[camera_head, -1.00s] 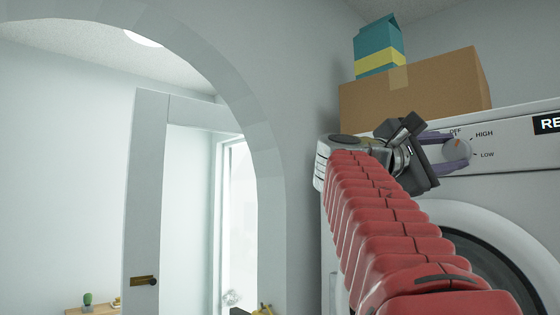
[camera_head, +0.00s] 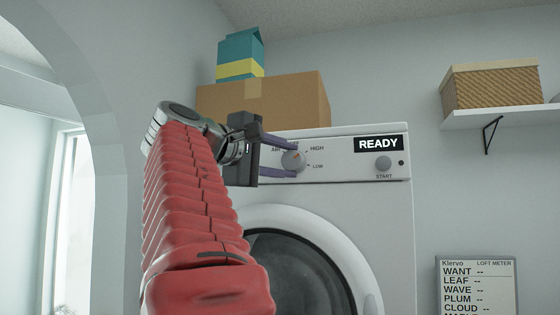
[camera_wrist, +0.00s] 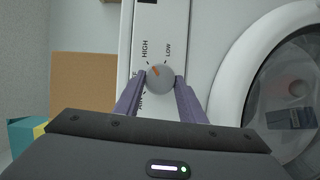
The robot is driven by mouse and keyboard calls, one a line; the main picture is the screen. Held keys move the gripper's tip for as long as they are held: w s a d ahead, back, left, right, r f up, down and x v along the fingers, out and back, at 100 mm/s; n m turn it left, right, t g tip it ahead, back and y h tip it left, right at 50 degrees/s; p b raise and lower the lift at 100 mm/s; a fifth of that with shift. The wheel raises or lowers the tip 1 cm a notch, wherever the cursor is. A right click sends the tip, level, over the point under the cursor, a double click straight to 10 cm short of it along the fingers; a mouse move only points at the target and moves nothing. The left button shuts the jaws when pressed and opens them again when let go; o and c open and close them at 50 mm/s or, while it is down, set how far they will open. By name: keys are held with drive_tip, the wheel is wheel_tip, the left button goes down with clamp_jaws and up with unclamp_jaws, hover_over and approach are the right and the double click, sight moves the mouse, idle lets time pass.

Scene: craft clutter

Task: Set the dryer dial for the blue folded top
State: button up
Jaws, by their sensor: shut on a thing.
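The dryer (camera_head: 390,230) is white, with a round window door and a display reading READY. Its grey dial (camera_head: 292,161) has an orange mark and labels AIR, OFF, HIGH and LOW around it. In the wrist view the dial (camera_wrist: 160,79) sits between my purple fingers, its mark pointing up and left, roughly toward HIGH. My gripper (camera_head: 294,158) is shut on the dial, one finger above and one below it in the head view.
A cardboard box (camera_head: 290,98) with a teal and yellow carton (camera_head: 240,55) stands behind the panel. A START button (camera_head: 383,163) is at the panel's right. A wall shelf (camera_head: 500,118) holds a wicker box (camera_head: 492,86). A LOFT METER board (camera_head: 477,284) lists WANT, LEAF, WAVE, PLUM, CLOUD.

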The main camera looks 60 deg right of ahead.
drive_tip(key=shift+f, duration=0.2)
drive_tip(key=o, duration=1)
drive_tip(key=shift+s+r, duration=0.1)
drive_tip(key=shift+o, duration=0.2)
drive_tip(key=v, duration=1.3)
drive_tip(key=shift+a, duration=0.3)
